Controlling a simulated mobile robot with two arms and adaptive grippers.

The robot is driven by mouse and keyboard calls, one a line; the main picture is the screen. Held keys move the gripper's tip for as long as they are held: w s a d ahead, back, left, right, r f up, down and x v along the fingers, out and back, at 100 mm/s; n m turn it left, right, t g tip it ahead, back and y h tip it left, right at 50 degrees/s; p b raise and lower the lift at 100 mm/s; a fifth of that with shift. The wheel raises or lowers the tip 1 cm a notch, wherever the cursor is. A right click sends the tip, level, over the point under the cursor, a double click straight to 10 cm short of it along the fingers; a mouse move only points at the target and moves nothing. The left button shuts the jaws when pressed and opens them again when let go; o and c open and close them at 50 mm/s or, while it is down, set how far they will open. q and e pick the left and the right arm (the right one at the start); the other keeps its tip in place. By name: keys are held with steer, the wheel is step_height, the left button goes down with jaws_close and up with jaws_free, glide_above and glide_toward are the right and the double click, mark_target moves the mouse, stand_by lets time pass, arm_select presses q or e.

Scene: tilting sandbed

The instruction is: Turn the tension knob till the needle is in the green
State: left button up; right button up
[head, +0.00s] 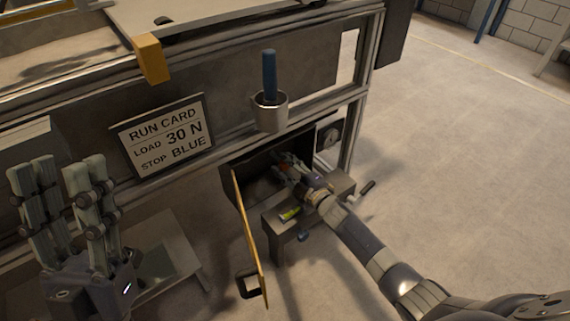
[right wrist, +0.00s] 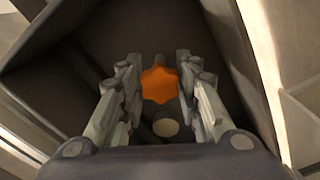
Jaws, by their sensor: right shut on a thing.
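The orange lobed knob (right wrist: 160,85) shows in the right wrist view, inside a dark box, between the fingers of my right gripper (right wrist: 160,92). That gripper is shut on it. In the head view my right gripper (head: 291,170) reaches into the open dark compartment (head: 262,162) and hides the knob. A small yellow-green strip (head: 290,213) lies on the grey block in front; I cannot make out a needle or scale on it. A round dial (head: 329,137) is on the panel at right, too small to read. My left gripper (head: 62,185) is open and empty at the left.
A yellow-edged door (head: 249,235) with a black handle stands open left of the compartment. A crank handle (head: 367,187) sticks out at right. A cup with a blue rod (head: 269,75) and a run card (head: 163,137) are on the frame. The floor at right is clear.

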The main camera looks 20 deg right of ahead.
stand_by(0.5)
steer(key=o, duration=1.1)
steer(key=v, duration=1.2)
